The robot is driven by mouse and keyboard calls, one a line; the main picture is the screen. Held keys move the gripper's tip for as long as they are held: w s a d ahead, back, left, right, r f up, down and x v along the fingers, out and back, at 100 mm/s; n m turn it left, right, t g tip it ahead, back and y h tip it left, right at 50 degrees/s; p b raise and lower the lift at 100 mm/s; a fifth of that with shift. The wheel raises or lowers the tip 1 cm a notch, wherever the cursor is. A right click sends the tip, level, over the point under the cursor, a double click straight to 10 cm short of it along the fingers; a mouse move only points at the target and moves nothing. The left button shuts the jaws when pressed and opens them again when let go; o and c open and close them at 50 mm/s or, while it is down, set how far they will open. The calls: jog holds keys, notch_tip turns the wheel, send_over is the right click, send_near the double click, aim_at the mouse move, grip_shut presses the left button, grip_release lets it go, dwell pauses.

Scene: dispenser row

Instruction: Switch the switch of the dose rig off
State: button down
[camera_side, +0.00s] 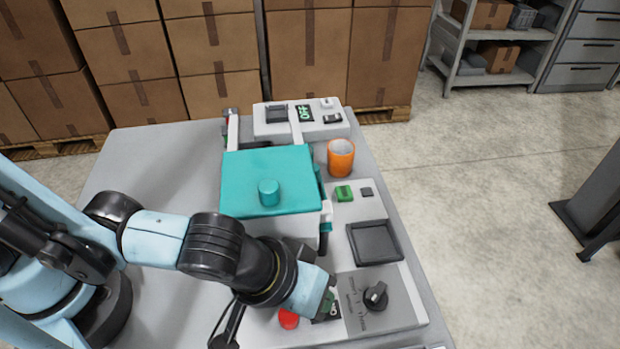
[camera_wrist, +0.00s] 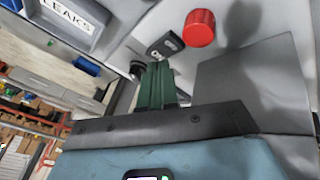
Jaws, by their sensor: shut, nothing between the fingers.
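A black switch (camera_side: 331,311) with a white round mark is on the light panel at the front, partly hidden by my gripper. In the wrist view the black switch (camera_wrist: 165,46) shows just beyond the fingertips, next to a red button (camera_wrist: 200,28). I cannot tell which way it is set, and no label naming the dose rig is readable. My gripper (camera_side: 328,303) is low over the panel, right by the switch. Its green fingers (camera_wrist: 156,72) are shut and empty. I cannot tell whether they touch the switch.
A black rotary knob (camera_side: 376,295) is right of my gripper. The red button (camera_side: 289,318) is on its left.

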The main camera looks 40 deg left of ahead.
jog(key=shift+w+d+r, duration=0.15)
jog(key=shift+r, duration=1.1)
jog(key=shift+w+d+r, duration=0.1)
jog(key=shift+r, duration=1.15)
